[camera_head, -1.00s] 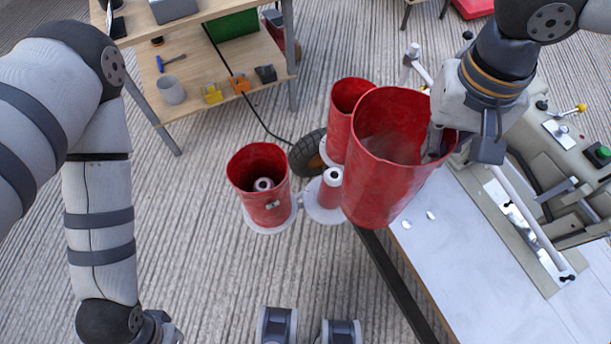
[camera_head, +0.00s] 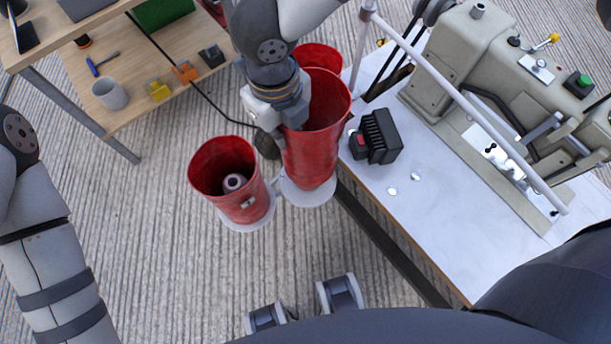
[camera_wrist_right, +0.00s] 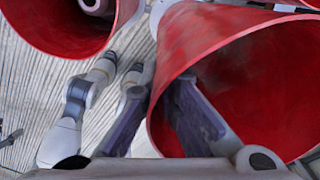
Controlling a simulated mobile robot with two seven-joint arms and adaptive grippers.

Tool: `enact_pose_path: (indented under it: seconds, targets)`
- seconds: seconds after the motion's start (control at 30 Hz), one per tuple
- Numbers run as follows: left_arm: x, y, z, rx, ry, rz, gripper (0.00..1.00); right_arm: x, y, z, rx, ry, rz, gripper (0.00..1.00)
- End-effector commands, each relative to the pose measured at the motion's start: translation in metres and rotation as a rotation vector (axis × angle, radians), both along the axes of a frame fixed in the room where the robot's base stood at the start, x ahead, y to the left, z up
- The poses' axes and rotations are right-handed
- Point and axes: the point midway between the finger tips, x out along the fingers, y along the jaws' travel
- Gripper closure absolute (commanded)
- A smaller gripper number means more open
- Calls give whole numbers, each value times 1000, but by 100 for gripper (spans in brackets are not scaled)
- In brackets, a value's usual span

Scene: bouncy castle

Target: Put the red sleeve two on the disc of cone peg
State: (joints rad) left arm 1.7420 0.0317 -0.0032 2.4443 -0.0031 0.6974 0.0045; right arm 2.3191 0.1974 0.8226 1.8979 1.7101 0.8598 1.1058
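A large red sleeve (camera_head: 318,158) stands near upright at the white disc (camera_head: 308,195); the peg there is hidden, and I cannot tell whether its bottom edge rests flat. My right gripper (camera_head: 278,122) is at the sleeve's upper left rim. In the right wrist view its fingers (camera_wrist_right: 157,90) straddle the sleeve wall (camera_wrist_right: 172,62), one outside and one inside, with a gap between them; they look open. A second red sleeve (camera_head: 245,207) stands around a pale-tipped peg (camera_head: 234,182) on its own disc (camera_head: 250,225). My left gripper is out of view.
Another red sleeve (camera_head: 318,52) stands behind. At right, a white table (camera_head: 430,225) bears a beige machine (camera_head: 465,55) and a black object (camera_head: 380,135). A wooden shelf bench (camera_head: 85,75) is at upper left.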

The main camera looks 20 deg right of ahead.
Motion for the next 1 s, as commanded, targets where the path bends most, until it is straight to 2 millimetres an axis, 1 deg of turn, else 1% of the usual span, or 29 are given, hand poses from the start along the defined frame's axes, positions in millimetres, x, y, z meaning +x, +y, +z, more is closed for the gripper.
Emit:
enact_pose_path:
  seconds: [0.03,0.07,0.1,0.23,0.3,0.47,0.6,0.8,0.93,0.97,1.0]
  targets:
    - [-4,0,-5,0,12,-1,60,0,2,-9,1,1,-32,100]
    - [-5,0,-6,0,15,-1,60,0,3,-13,2,-1,-47,100]
    - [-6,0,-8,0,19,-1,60,0,4,-20,3,-1,-61,100]
    - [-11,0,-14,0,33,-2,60,0,4,-52,3,-3,-71,100]
    - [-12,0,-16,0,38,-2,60,0,4,-64,3,-5,-69,100]
    - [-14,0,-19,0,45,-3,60,0,4,-83,3,-6,-70,100]
    - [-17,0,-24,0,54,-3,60,0,4,-108,3,-6,-68,100]
    - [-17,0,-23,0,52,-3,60,2,4,-106,4,-11,-69,100]
    - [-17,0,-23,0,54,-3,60,2,4,-110,4,-10,-69,100]
    - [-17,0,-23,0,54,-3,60,2,4,-110,4,-10,-69,95]
    - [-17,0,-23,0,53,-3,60,2,4,-110,4,-10,-69,86]
